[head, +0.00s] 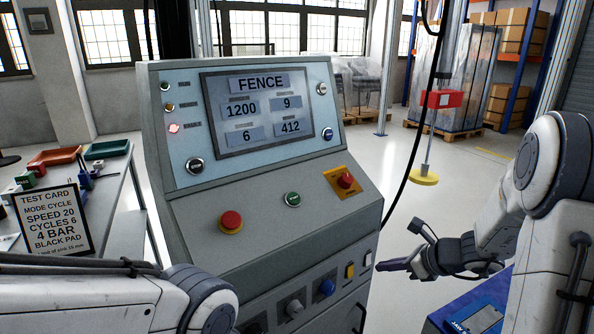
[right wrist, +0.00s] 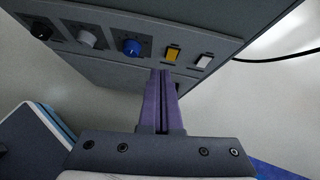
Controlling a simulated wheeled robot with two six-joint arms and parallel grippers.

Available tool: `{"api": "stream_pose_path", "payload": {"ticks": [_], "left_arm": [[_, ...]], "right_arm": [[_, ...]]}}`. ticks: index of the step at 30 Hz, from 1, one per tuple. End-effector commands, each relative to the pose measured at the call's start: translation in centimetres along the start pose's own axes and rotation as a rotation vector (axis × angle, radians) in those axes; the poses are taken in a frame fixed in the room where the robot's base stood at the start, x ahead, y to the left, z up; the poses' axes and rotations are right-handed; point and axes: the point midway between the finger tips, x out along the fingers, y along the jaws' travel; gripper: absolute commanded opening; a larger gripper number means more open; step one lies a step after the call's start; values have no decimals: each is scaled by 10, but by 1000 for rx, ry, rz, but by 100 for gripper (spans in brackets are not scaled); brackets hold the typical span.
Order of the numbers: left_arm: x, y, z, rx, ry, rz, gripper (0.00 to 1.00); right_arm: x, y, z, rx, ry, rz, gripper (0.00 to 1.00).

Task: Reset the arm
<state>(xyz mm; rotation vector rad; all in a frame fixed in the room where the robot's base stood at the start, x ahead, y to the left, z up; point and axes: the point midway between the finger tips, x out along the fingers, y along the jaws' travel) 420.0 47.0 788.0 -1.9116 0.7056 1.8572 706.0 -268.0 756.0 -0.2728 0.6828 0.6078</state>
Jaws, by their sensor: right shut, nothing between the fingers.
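My right gripper (head: 392,266) is at the right of the control console (head: 270,180), near its lower front panel. In the right wrist view its purple fingers (right wrist: 161,75) are together and hold nothing. They point toward the panel, below the blue knob (right wrist: 132,47) and the yellow switch (right wrist: 172,53); I cannot tell if they touch it. A white switch (right wrist: 203,62) is to the right. The console screen (head: 265,110) reads FENCE, 1200, 9, 6 and 412, and a red lamp (head: 174,128) glows. My left arm shows at the lower left, but its gripper is out of view.
A test card (head: 52,222) stands on the left table (head: 125,225). The console also has a red button (head: 231,221), a green button (head: 292,199) and a red knob on yellow (head: 345,181). A black cable (head: 405,180) hangs at the right. A blue surface (head: 470,310) is below my right arm.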

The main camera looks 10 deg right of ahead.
Motion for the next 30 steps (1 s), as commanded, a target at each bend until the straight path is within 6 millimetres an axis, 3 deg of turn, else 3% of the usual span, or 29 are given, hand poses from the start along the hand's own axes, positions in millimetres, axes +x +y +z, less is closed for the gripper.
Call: {"api": "stream_pose_path", "payload": {"ticks": [5, 6, 9, 13, 15, 19, 29, 30], "left_arm": [[0, 0, 0, 0, 0, 0, 0], [0, 0, 0, 0, 0, 0, 0], [0, 0, 0, 0, 0, 0, 0], [0, 0, 0, 0, 0, 0, 0], [0, 0, 0, 0, 0, 0, 0], [0, 0, 0, 0, 0, 0, 0], [0, 0, 0, 0, 0, 0, 0], [-18, 1, 0, 0, -1, 0, 0]], "right_arm": [[13, 108, 39, -488, 43, 257, 0], [12, 140, 44, -640, 50, 334, 0], [0, 215, 45, -1053, 51, 530, 0], [-29, 287, 28, -1582, 24, 762, 0], [-44, 310, 16, -1823, 1, 860, 0], [-67, 333, -2, -2181, -45, 995, 0], [-104, 348, -28, -2881, -163, 1196, 0], [-114, 346, -14, -2854, -154, 1194, 0]]}}
